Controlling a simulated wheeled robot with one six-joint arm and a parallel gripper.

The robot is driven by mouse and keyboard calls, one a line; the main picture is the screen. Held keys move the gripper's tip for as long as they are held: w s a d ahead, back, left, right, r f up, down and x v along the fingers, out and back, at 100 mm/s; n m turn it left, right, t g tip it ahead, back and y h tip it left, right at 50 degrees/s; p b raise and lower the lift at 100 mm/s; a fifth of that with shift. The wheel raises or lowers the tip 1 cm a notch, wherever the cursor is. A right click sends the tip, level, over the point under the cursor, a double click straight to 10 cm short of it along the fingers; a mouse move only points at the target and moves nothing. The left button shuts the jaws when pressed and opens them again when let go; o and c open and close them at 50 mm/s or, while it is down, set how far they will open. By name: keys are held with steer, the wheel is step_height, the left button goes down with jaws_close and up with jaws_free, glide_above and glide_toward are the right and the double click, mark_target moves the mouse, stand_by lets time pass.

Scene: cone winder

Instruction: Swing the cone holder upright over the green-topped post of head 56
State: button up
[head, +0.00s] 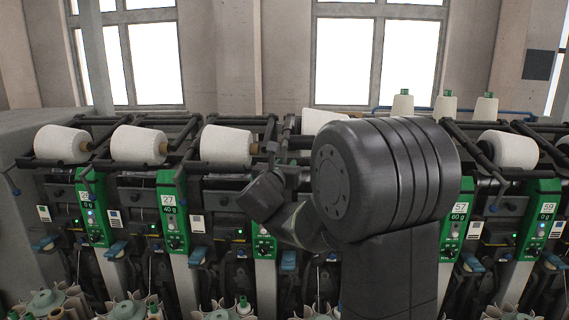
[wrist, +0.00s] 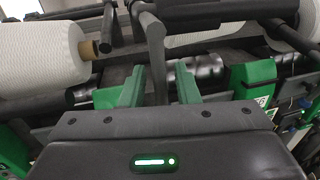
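My gripper (wrist: 160,70) shows two green fingers in the wrist view, spread apart. A dark bar (wrist: 154,40), which looks like a cone holder's arm, comes down between them, with a narrow gap on each side. A white cone (wrist: 200,40) lies partly hidden behind this bar. A green panel (wrist: 250,75) with a partly visible number ending in 6 is at right. In the head view, my dark arm covers the middle heads, and my fingers cannot be made out.
White cones (head: 226,145) lie on holders along the row; one (wrist: 40,55) is close left of my gripper. White cones with green tips (head: 445,107) stand on top at right.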

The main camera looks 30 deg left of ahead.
steer(key=shift+c, duration=0.2)
jaws_close()
